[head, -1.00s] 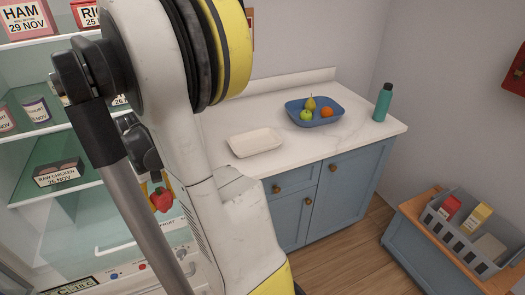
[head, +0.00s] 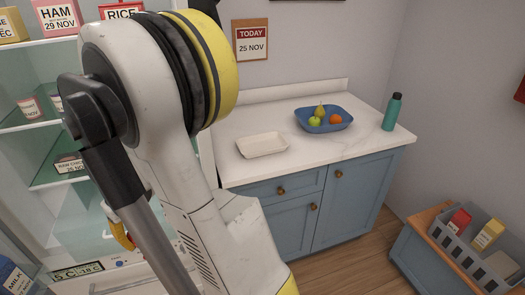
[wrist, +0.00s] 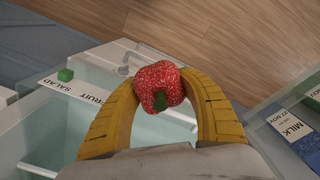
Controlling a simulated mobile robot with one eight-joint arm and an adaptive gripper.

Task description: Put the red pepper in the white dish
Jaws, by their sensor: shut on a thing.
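In the head view my gripper (head: 120,232) shows only in part, low at the left in front of the fridge, and my arm hides the pepper. The white dish (head: 262,145) is a shallow rectangular dish on the left part of the pale counter. It looks empty. My gripper is left of and below it, apart from it.
The counter (head: 300,155) also bears a blue bowl (head: 324,120) of fruit and a teal bottle (head: 392,112). The open fridge (head: 40,150) with labelled food is at the left. A grey crate (head: 470,248) stands on a low cabinet at the right.

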